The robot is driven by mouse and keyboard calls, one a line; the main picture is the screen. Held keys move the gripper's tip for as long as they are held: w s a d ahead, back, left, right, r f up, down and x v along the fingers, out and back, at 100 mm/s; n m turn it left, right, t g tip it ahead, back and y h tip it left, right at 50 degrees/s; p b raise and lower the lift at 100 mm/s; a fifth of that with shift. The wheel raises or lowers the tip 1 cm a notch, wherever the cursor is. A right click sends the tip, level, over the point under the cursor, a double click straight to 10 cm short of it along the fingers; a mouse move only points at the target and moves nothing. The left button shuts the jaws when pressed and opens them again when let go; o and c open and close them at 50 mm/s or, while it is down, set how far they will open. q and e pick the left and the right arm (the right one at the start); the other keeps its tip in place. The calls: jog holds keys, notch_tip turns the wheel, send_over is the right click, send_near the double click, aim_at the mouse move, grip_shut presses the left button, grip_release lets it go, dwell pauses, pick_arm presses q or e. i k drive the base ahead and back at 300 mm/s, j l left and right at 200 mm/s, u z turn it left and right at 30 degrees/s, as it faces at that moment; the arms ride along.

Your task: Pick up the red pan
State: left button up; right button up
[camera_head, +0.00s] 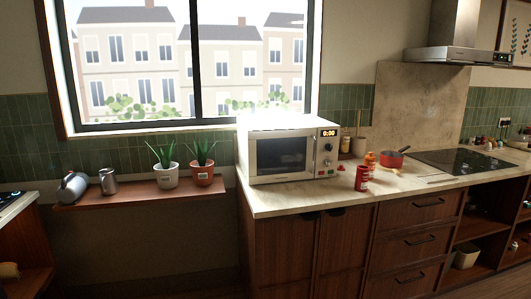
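The red pan (391,160) is small in the camera_head view. It sits on the light stone counter (285,200), right of the microwave and just left of the black cooktop. Its short handle appears to point up and to the right. A red can (362,179) and an orange-red bottle (370,160) stand close to its left. Neither of my grippers is in view.
A white microwave (285,152) stands on the counter's left end. The black cooktop (459,162) lies under a range hood (455,54). Two potted plants, a kettle (72,187) and a metal jug (108,181) stand on a low wooden shelf (140,197).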

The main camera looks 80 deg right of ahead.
aim_at(391, 159)
jog(key=z, duration=4.7)
jog(key=i+l+z, duration=0.1)
jog(key=i+z, duration=0.35)
jog(key=i, duration=3.8)
jog(key=i+u, duration=0.15)
jog(key=i, duration=0.3)
jog(key=i+l+u, duration=0.2)
jog(key=i, duration=0.2)
jog(key=i+l+u, duration=0.15)
jog(key=i, duration=0.3)
jog(key=i+l+u, duration=0.2)
jog(key=i, duration=0.2)
jog(key=u, duration=2.9)
